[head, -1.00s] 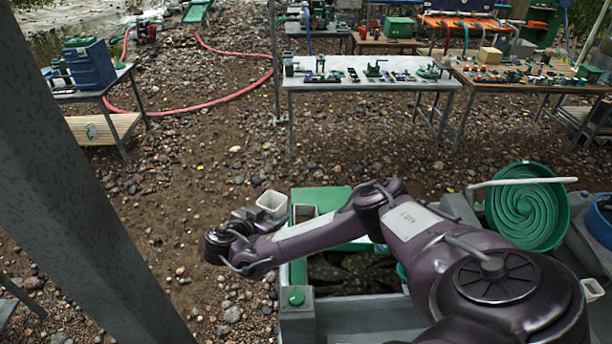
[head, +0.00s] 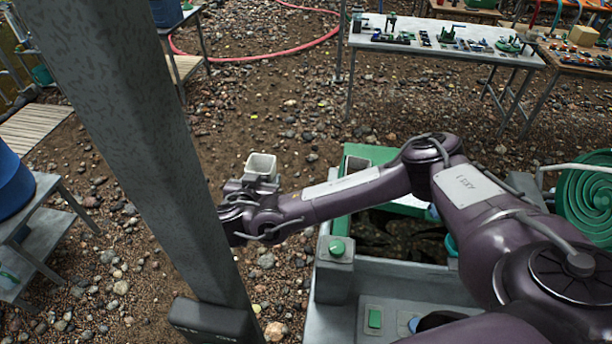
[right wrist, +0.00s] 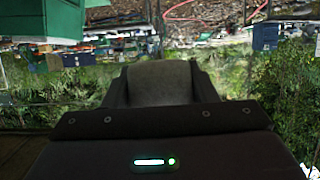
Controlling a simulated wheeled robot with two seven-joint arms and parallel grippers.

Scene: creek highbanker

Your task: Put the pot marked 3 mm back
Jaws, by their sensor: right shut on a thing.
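A small white, square, open-topped pot (head: 261,165) is at the end of my right arm in the head view, upright over the gravel. My right gripper (head: 256,184) is shut on it from below and beside. In the right wrist view a grey rounded shape (right wrist: 160,84) fills the space between the fingers; it shows no readable mark. No 3 mm marking can be read on the pot. My left gripper is not in view.
A grey machine with a green button (head: 337,247) stands below my right arm. A grey post (head: 130,150) rises at left. A blue tub (head: 8,185) sits on a side table at far left. A white table (head: 440,45) with small parts is behind. Open gravel lies between.

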